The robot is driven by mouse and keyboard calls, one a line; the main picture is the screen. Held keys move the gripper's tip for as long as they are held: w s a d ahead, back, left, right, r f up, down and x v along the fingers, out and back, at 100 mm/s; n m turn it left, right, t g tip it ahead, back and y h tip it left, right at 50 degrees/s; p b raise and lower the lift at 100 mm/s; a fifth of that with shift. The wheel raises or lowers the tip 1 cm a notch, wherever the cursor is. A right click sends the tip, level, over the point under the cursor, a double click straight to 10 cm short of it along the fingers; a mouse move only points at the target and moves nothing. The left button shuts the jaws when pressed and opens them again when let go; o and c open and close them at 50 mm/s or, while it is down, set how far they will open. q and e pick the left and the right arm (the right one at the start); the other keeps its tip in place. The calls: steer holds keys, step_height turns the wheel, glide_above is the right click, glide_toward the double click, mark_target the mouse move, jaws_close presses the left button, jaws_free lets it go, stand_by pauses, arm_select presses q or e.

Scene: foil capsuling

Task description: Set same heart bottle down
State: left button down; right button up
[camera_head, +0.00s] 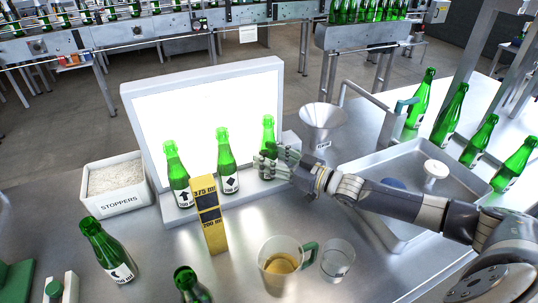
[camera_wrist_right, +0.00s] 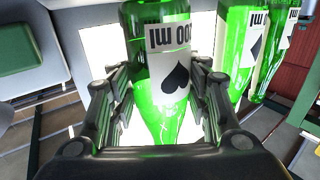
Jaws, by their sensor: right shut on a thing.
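The heart bottle (camera_head: 268,131) is green and upright at the right end of the row in front of the bright white panel. My right gripper (camera_head: 273,166) is shut around its lower body, which hides its base and label in the head view. In the right wrist view the bottle (camera_wrist_right: 158,25) appears upside down between the fingers (camera_wrist_right: 158,100), with a black heart and "200 ml" on its label. I cannot tell whether its base touches the ledge. My left gripper is not in view.
Two labelled green bottles (camera_head: 177,177) (camera_head: 226,163) stand left of it on the panel's ledge (camera_head: 180,216). A yellow gauge (camera_head: 212,237) stands in front. A stoppers bin (camera_head: 121,205), a funnel (camera_head: 321,120), a jug (camera_head: 268,280) and a tray (camera_head: 375,164) are around.

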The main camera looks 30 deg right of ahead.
steer(key=shift+r, duration=0.1)
steer(key=o, duration=1.4)
steer(key=shift+f, duration=0.2)
